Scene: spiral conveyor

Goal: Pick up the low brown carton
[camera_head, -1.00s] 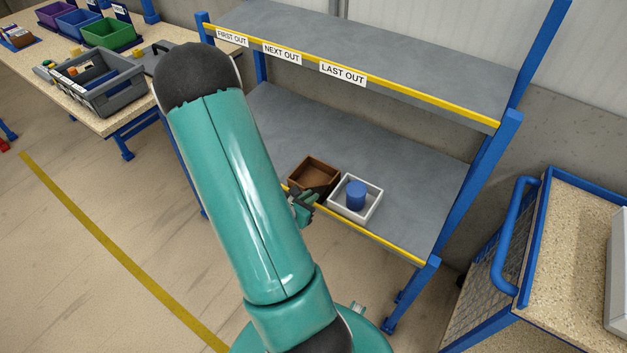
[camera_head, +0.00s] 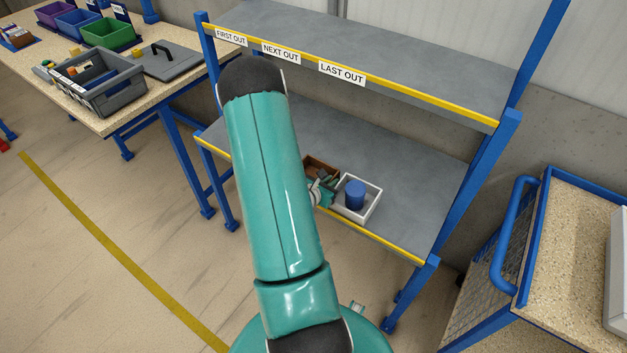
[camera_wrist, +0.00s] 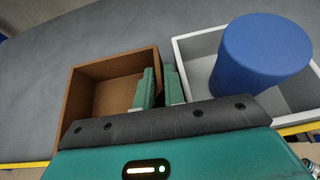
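The low brown carton (camera_head: 325,162) is an open-topped box on the lower shelf, near its front edge; my arm and gripper partly cover it in the head view. In the wrist view the carton (camera_wrist: 85,97) is on the left, with its inside empty where visible. My gripper (camera_head: 322,188) is at the carton's right side. Its two green fingers (camera_wrist: 160,86) straddle the carton's right wall, the left finger inside the carton and the right one outside. The gap between them is narrow, and I cannot tell whether they press on the wall.
A white tray (camera_head: 373,204) holding a blue cylinder (camera_head: 356,194) stands close to the carton's right, leaving little room for the right finger. The upper shelf (camera_head: 400,62) is above and behind. The lower shelf (camera_head: 420,185) is clear farther right. A blue-framed cart (camera_head: 535,235) stands at right.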

